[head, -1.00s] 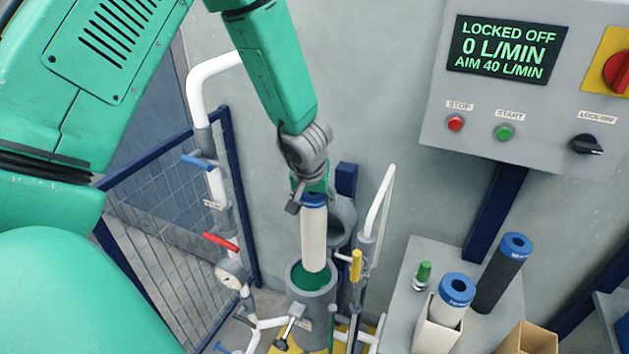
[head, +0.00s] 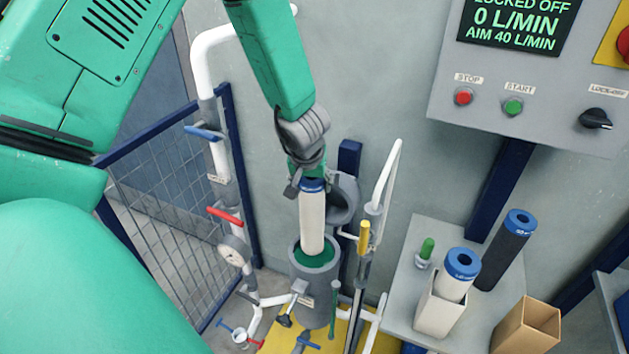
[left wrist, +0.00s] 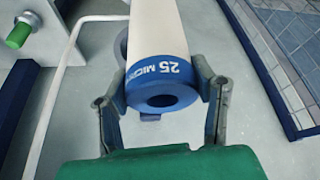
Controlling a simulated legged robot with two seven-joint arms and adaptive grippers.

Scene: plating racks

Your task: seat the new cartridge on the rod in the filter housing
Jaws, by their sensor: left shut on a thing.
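The new cartridge (head: 312,222) is a white cylinder with a blue end cap; in the left wrist view its cap (left wrist: 162,84) reads "25 MICRON". My left gripper (head: 306,184) is shut on the blue cap and holds the cartridge close to upright. The grey filter housing (head: 316,285) stands open at the top with a green inside. The cartridge's lower end is at the housing mouth; I cannot tell how far inside it is. The rod is hidden. My right gripper is not in view.
The hinged round lid (head: 345,200) stands open behind the cartridge. White pipes with a red handle (head: 226,216) and a yellow handle (head: 364,236) flank the housing. A bench (head: 405,285) at right holds a boxed blue-capped cartridge (head: 459,276) and a dark cartridge (head: 503,252).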

